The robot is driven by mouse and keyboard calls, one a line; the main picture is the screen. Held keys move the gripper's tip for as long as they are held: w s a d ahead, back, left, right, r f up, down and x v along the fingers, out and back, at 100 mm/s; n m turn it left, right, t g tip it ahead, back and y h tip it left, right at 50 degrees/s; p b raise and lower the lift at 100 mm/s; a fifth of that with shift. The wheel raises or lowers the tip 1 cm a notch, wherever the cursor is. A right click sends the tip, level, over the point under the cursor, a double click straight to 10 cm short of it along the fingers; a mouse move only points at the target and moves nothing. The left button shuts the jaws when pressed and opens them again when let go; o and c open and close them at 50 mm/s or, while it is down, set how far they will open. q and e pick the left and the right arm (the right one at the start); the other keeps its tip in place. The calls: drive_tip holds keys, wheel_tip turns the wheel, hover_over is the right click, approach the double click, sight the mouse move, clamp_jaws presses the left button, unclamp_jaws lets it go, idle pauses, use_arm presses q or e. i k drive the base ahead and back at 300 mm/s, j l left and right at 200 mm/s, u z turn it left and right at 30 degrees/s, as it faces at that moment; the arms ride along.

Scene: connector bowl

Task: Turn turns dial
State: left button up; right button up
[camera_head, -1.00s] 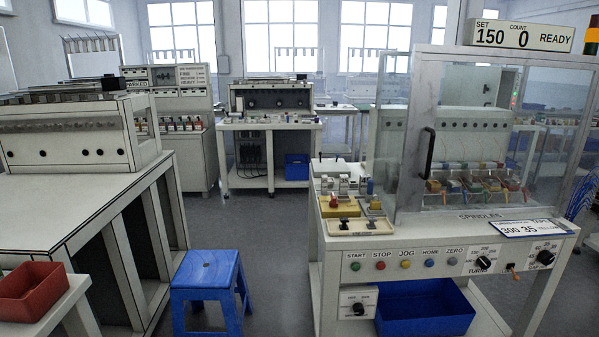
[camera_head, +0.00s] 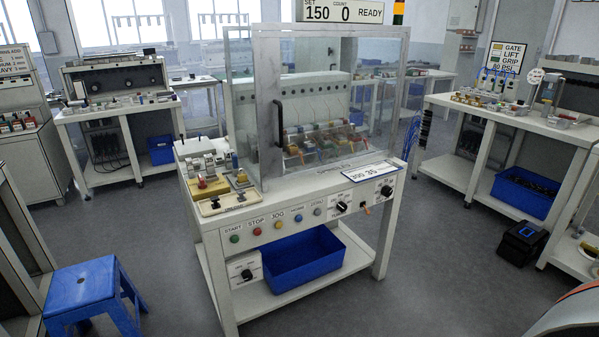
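The turns dial (camera_head: 342,207) is a black knob on a pale label plate on the front panel of the winding machine (camera_head: 262,236), right of the row of coloured buttons. A second black dial (camera_head: 386,191) sits further right on the same panel. The display (camera_head: 342,12) on top reads SET 150, COUNT 0, READY. A card (camera_head: 371,170) on the machine's top ledge reads 300 and 35. Neither of my grippers shows in the head view. A curved grey and orange shape at the bottom right corner is only partly visible.
A blue stool (camera_head: 84,291) stands at the lower left. A blue bin (camera_head: 303,262) sits on the machine's lower shelf. A workbench (camera_head: 510,120) stands at the right with a black box (camera_head: 521,243) on the floor beside it. The grey floor before the machine is clear.

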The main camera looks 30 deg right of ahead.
sight(341, 206)
drive_tip(key=i+l+z, duration=0.15)
drive_tip(key=l+z, duration=0.15)
drive_tip(key=l, duration=0.15)
drive_tip(key=i+l+z, duration=0.3)
drive_tip(key=l, duration=0.15)
drive_tip(key=i+l+z, duration=0.2)
drive_tip(key=l+z, duration=0.15)
drive_tip(key=l, duration=0.1)
